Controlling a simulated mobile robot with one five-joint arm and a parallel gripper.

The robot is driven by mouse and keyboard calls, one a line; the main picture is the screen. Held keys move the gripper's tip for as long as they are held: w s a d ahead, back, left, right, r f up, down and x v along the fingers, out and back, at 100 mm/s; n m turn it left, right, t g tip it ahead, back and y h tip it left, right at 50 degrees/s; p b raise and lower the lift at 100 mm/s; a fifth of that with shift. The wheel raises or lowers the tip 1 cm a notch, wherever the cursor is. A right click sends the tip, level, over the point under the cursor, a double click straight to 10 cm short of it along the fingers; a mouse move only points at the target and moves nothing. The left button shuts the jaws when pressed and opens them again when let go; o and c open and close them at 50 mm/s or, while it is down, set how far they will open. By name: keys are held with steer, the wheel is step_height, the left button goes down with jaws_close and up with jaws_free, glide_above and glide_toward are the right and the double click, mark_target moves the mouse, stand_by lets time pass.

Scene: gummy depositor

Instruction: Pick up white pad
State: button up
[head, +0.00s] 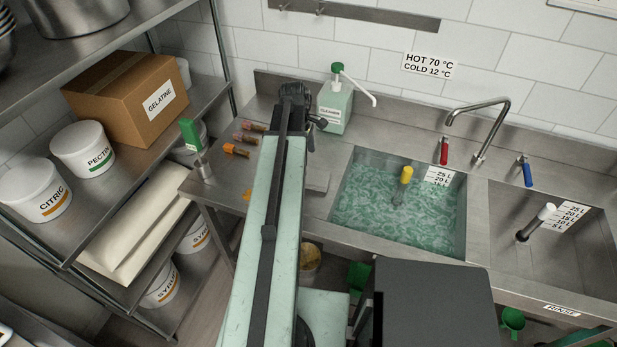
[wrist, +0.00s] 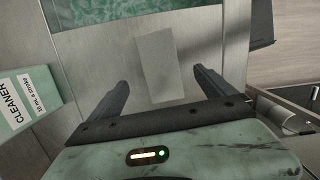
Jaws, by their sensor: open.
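The pad shows in the wrist view as a flat, pale grey rectangle (wrist: 160,66) lying on the steel counter. In the head view the pad (head: 318,182) lies just right of my arm, left of the water-filled basin, and part of it may be hidden by the arm. My gripper (wrist: 162,82) is open in the wrist view, its two dark fingers spread on either side of the pad's near part. Nothing is held between them. I cannot tell its height above the counter. In the head view my gripper is mostly hidden behind my arm.
A cleaner bottle (head: 335,106) with a pump stands behind the pad; it also shows at the left of the wrist view (wrist: 22,103). The basin (head: 398,245) of green water is to the right.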

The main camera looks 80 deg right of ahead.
mark_target(308, 172)
steer(key=f+b, duration=0.3)
steer(key=f, duration=0.1)
steer(key=f+b, duration=0.3)
steer(key=b, duration=0.1)
steer(key=shift+s+f, duration=0.2)
steer(key=shift+f, duration=0.15)
steer(key=shift+r, duration=0.15)
steer(key=c, duration=1.5)
